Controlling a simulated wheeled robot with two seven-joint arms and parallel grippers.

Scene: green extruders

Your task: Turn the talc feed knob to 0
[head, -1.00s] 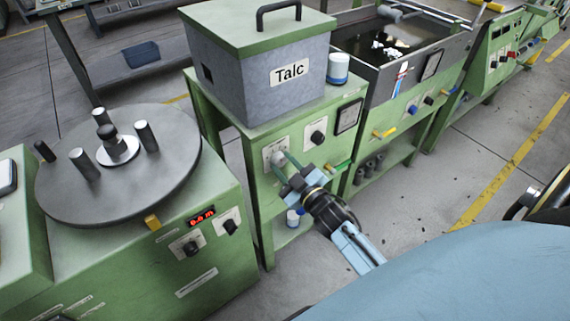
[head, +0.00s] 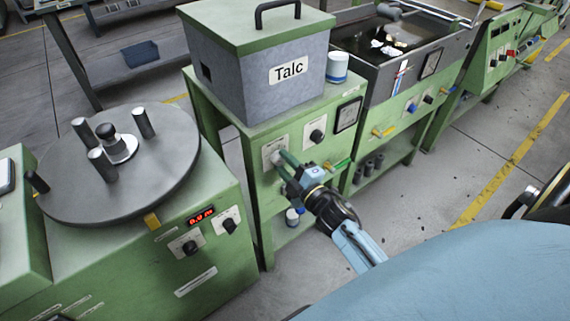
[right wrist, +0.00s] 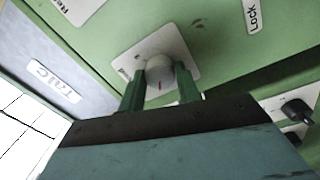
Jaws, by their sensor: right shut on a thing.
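The talc feed knob (right wrist: 158,72) is pale and round with a small pinkish mark on its face. It sits on a white plate (right wrist: 183,48) on the green front panel under the grey talc box (head: 246,88). My right gripper (right wrist: 160,84) is shut on this knob, with one green finger on each side. In the head view my right gripper (head: 279,161) reaches the panel from the lower right, and its fingers hide most of the knob. The plate's scale is too small or covered to read. My left gripper is not in view.
A black knob (head: 317,136) and a gauge (head: 347,114) are on the same panel to the right. A white jar (head: 337,66) stands beside the talc box. A round turntable (head: 72,178) with upright pegs is at the left, above a red display (head: 201,216).

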